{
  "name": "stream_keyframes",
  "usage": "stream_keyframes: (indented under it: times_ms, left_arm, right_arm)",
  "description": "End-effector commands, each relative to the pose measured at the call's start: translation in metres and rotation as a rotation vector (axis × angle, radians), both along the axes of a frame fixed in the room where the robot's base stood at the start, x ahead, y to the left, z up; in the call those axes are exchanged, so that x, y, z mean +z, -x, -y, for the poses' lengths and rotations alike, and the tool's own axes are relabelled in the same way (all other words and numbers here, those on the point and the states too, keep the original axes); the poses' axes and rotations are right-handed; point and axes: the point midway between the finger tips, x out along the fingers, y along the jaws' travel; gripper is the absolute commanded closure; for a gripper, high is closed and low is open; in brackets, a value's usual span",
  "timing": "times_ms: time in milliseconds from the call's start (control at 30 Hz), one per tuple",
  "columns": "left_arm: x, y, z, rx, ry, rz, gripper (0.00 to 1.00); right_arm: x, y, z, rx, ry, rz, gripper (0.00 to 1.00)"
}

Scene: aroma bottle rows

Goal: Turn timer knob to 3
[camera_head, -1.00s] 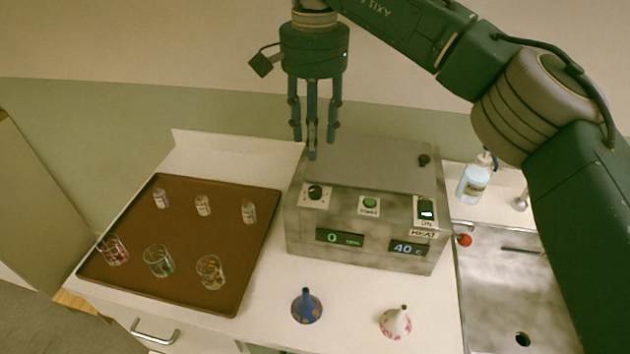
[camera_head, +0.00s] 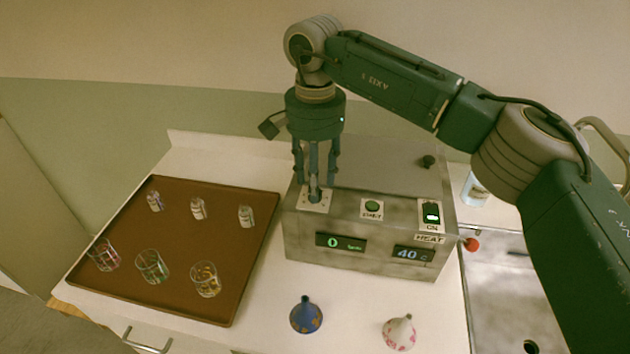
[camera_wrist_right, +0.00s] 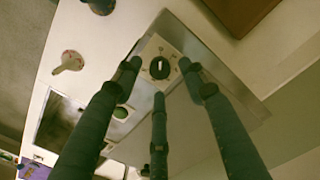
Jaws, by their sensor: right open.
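The timer knob is a round black dial with a white mark, and in the right wrist view the knob (camera_wrist_right: 160,68) sits on a white dial plate. The grey metal machine (camera_head: 300,235) carries the knob at its top left. Its left display (camera_head: 340,242) reads 0 in green. My right gripper (camera_head: 315,190) points down over the knob plate and mostly hides the knob in the head view. Its three dark fingers are open and spread about the knob in the wrist view (camera_wrist_right: 160,80); contact cannot be told. My left gripper is not in view.
A green START button (camera_head: 372,208) and a lit HEAT switch (camera_head: 431,213) lie to the right. The other display (camera_head: 411,254) reads 40 C. A brown tray (camera_head: 195,240) holds small bottles and glass beakers. Blue (camera_head: 306,316) and white (camera_head: 398,333) funnel-shaped vessels stand in front.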

Motion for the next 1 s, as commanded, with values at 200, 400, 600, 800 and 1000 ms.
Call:
stream_keyframes:
  times_ms: [200,400,600,800,1000]
  left_arm:
    - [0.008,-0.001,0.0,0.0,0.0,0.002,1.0]
    - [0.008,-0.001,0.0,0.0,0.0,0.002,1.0]
    - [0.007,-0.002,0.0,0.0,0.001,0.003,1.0]
    - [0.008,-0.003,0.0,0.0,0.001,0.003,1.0]
    - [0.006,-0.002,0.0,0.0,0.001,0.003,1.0]
  right_arm:
    - [-0.019,0.0,0.0,0.0,0.001,-0.001,0.58]
    - [-0.023,0.0,0.0,-0.001,0.001,0.001,0.58]
    - [-0.023,0.0,0.0,-0.001,0.001,0.001,0.76]
    - [-0.022,0.0,0.0,-0.001,0.0,0.001,1.0]
    - [-0.022,-0.001,0.0,-0.018,0.0,0.002,1.0]
